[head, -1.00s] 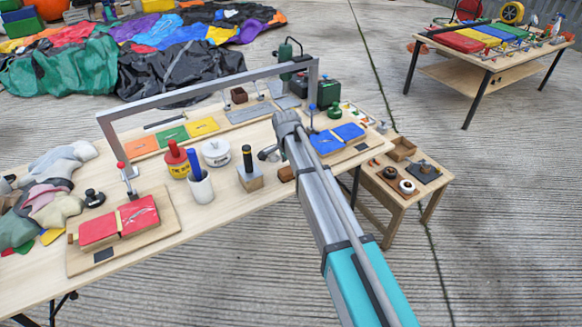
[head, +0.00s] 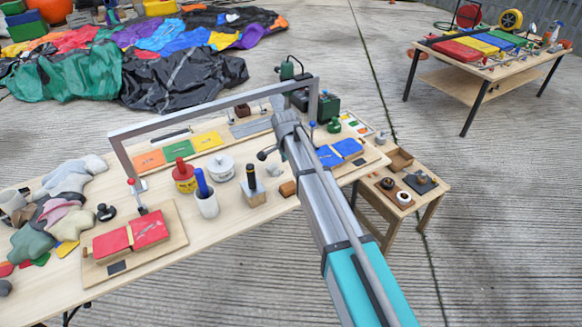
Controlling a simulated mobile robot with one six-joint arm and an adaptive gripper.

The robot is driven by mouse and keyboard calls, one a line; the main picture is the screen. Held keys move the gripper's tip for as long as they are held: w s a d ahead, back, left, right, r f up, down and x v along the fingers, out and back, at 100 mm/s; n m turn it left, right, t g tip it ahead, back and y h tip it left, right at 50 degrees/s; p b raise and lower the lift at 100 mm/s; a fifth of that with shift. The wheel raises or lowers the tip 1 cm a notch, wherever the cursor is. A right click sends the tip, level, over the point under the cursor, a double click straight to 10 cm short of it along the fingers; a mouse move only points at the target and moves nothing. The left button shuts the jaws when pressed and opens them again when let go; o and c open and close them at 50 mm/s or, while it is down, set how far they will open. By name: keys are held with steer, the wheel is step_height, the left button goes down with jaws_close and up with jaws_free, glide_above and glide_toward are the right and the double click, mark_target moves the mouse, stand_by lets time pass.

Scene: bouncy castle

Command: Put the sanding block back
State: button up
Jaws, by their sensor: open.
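A small brown block (head: 287,188), which may be the sanding block, lies near the right front edge of the long wooden table (head: 230,232). My gripper (head: 264,154) is small and dark at the far end of my arm, over the table. It looks open, and I see nothing in it. It shows above and left of the brown block in the picture, apart from it. My arm link hides part of the table beside the block. I cannot tell which spot is the block's own place.
A grey metal frame (head: 215,107) arches over the table. A white cup (head: 207,205), a red-topped pot (head: 183,172), a wooden holder (head: 252,190) and a red pad (head: 124,235) stand or lie on it. A low side table (head: 372,192) is at right; concrete floor is open beyond.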

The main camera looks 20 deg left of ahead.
steer(key=shift+r+p, duration=0.6)
steer(key=shift+r, duration=0.3)
stand_by(0.4)
steer(key=s+d+n, duration=0.2)
steer(key=d, duration=1)
steer(key=s+d+n, duration=0.1)
steer(key=s+d, duration=0.1)
steer(key=d, duration=1)
steer(key=s+d+n, duration=0.2)
steer(key=s+d, duration=0.4)
steer(key=d, duration=0.4)
steer(key=s+d+n, duration=0.3)
steer(key=s+d, duration=0.4)
steer(key=d, duration=0.2)
steer(key=shift+d+g+y, duration=0.3)
steer(key=shift+d, duration=0.1)
steer(key=shift+r+p, duration=1.35)
